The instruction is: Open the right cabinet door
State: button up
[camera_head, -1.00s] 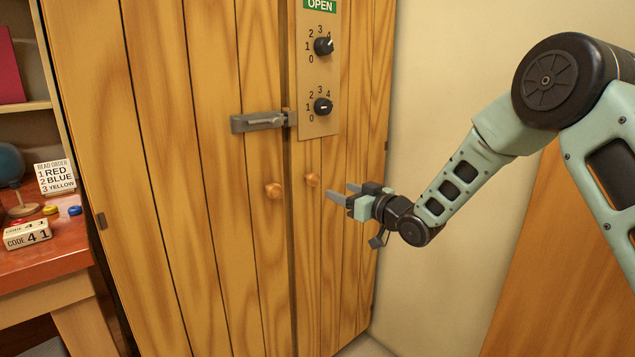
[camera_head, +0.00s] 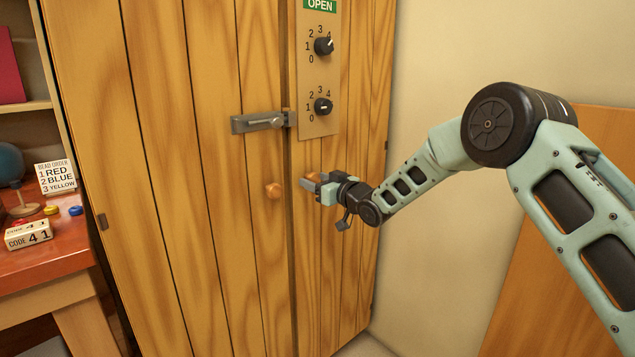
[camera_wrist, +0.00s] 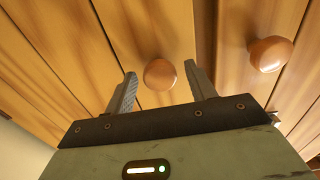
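The right cabinet door (camera_head: 345,250) looks closed beside the left door (camera_head: 180,150), with a dark seam between them. Its round wooden knob (camera_wrist: 160,74) is between the fingertips of my gripper (camera_wrist: 162,88) in the wrist view. My gripper (camera_head: 309,184) is open, with one finger on each side of the knob. I cannot tell whether either finger touches it. In the head view my gripper partly hides this knob (camera_head: 313,177). The left door's knob (camera_head: 273,191) is free; it also shows in the wrist view (camera_wrist: 270,53).
A grey latch (camera_head: 262,121) sits across the seam above the knobs. A panel (camera_head: 318,95) with two black dials and a green OPEN sign is on the right door. A desk (camera_head: 45,258) with a code block (camera_head: 28,235) stands left. A bare wall (camera_head: 440,60) is right.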

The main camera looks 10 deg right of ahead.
grip_shut()
jog(key=s+d+n+g+y+p, duration=0.2)
jog(key=s+d+g, duration=0.4)
jog(key=d, duration=0.7)
jog(key=s+d+n+g+y+p, duration=0.1)
jog(key=s+d+n+g+y, duration=0.4)
jog(key=d, duration=0.8)
jog(key=shift+s+n+g+p, duration=0.45)
jog(key=shift+s+n, duration=0.25)
jog(key=shift+n, duration=0.4)
jog(key=shift+o, duration=0.9)
grip_release()
notch_tip(320, 180, up, 10)
jog(key=shift+a, duration=0.1)
